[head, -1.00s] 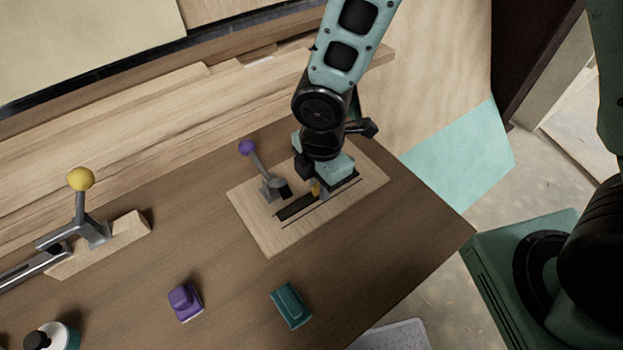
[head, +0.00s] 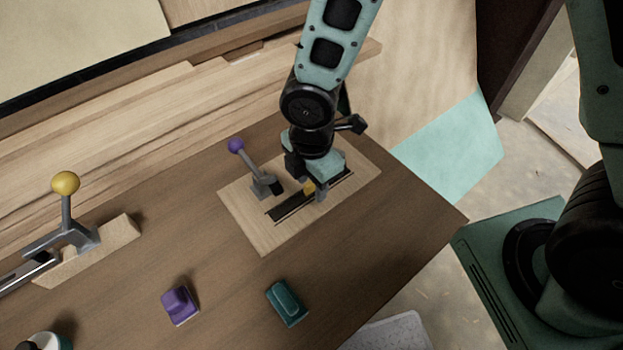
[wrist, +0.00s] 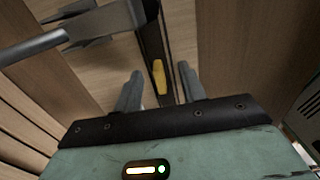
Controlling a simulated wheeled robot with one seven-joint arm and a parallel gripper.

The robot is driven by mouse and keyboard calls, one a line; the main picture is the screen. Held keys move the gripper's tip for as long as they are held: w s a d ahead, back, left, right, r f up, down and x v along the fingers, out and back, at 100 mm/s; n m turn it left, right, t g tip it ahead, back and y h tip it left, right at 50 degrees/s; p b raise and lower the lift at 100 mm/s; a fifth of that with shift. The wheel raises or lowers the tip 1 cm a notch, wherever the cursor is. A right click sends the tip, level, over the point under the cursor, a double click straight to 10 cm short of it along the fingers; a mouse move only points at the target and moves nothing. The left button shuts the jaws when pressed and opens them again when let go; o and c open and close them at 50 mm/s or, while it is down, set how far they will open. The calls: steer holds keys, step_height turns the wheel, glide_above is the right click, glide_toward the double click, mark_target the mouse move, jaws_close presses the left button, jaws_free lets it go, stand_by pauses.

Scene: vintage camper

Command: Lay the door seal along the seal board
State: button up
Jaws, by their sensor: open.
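The seal board (head: 262,240) is a pale wooden board on the brown table. A long dark strip (head: 283,210), apparently the door seal in or beside its groove, runs diagonally along it; I cannot tell how far it is seated. A small yellow piece (head: 309,187) sits on the strip and also shows in the wrist view (wrist: 159,77). My gripper (head: 318,192) is low over the board, pointing down. In the wrist view its open fingers (wrist: 160,88) stand either side of the strip and yellow piece, apart from them. My gripper hides part of the strip's far end.
A grey lever clamp with a purple knob (head: 236,145) stands on the board, left of my gripper. A yellow-knobbed lever (head: 66,184) stands at the far left. A purple block (head: 180,304) and a teal block (head: 286,302) lie in front. The table between them is clear.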

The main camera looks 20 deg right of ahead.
step_height(320, 180, up, 12)
steer(key=p, duration=0.1)
steer(key=s+d+r+m, duration=0.2)
steer(key=s+r+m, duration=0.1)
steer(key=s+m, duration=0.3)
steer(key=s+d+r+m, duration=0.2)
steer(key=s+m, duration=0.4)
steer(key=m, duration=0.3)
steer(key=shift+r+y, duration=0.3)
steer(key=shift+r, duration=0.4)
